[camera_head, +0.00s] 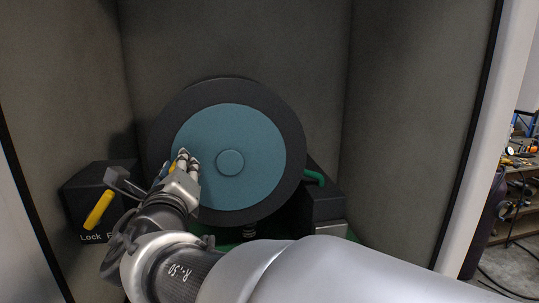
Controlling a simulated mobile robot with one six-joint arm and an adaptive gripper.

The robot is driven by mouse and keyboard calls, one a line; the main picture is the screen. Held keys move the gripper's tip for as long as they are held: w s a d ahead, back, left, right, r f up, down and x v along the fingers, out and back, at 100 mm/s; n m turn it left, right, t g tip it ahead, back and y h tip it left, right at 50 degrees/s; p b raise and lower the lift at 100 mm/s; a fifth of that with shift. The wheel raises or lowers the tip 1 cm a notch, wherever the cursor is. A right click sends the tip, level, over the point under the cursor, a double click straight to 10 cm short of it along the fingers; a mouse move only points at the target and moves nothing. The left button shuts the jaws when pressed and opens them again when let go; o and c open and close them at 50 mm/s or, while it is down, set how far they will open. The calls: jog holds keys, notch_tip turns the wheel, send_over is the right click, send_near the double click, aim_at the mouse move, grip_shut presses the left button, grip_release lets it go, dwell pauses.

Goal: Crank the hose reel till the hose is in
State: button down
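The hose reel (255,140) stands upright in a grey cabinet, a dark disc with a teal face and a round hub. My gripper (186,158) is at the left part of the teal face, fingers pointing up. A small yellow-orange piece (172,167), perhaps the crank handle, shows beside the fingers; most of it is hidden. I cannot tell if the fingers are closed on it. A short stretch of green hose (315,178) shows at the reel's right side. More green shows low behind my arm, largely hidden.
A dark box (85,192) at the left carries a yellow lever (98,210) and a partly hidden label beginning "Lock". Another dark box (325,205) stands right of the reel. Cabinet walls enclose both sides. Outside at the right are a cluttered workbench (520,170) and cables on the floor.

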jog(key=shift+f+n, duration=0.7)
jog(key=shift+f, duration=0.1)
jog(key=c, duration=1.3)
grip_release()
jog(key=v, duration=1.2)
jog(key=shift+s, duration=0.1)
